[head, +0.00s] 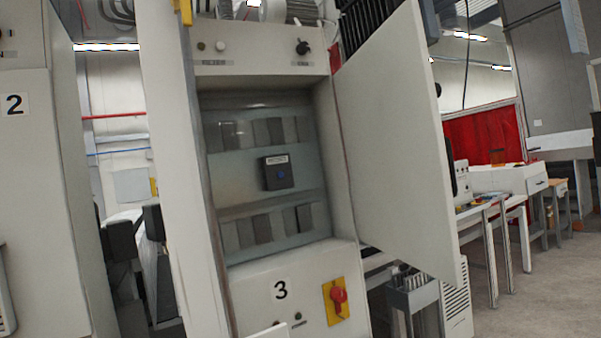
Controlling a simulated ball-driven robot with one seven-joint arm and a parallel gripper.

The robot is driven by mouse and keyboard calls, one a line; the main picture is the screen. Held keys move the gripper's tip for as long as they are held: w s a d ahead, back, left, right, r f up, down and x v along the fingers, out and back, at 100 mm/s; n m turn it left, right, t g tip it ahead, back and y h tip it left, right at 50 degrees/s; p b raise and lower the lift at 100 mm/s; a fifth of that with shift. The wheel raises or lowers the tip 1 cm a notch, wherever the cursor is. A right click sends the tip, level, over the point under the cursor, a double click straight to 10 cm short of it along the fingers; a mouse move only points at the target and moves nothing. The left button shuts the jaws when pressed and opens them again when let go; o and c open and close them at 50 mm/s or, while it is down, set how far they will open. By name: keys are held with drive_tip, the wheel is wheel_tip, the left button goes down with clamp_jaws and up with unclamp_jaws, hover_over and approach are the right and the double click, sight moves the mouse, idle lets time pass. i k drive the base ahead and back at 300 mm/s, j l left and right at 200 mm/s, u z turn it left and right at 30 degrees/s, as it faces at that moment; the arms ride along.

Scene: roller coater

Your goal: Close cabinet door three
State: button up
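Cabinet three (245,290) stands upright in the middle of the head view, with a black "3" on its lower front. Its door (398,145) is a flat pale grey panel, standing wide open on the right side of the cabinet opening and swung out toward me. A dark part (451,170) shows at the door's outer edge; I cannot tell if it is a handle. My gripper is not clearly visible; small white pieces at the bottom edge cannot be identified.
A red rotary switch on a yellow plate (337,301) sits below the opening. Cabinet two (40,190) stands at the left. A grey bin (413,292) is under the door. Benches (505,180) and a red screen stand behind at right. Floor (545,290) is clear at lower right.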

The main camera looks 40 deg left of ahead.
sight(399, 157)
drive_tip(key=i+l+u, duration=0.1)
drive_tip(key=u, duration=0.3)
drive_tip(key=i+l+u, duration=0.2)
drive_tip(key=u, duration=0.25)
drive_tip(key=i+l+u, duration=0.15)
drive_tip(key=u, duration=0.25)
drive_tip(key=l+u, duration=0.3)
drive_tip(key=u, duration=0.15)
drive_tip(key=i+l+u, duration=0.2)
drive_tip(key=l+u, duration=0.15)
drive_tip(key=l, duration=1)
drive_tip(key=l+u, duration=0.35)
drive_tip(key=l, duration=1.8)
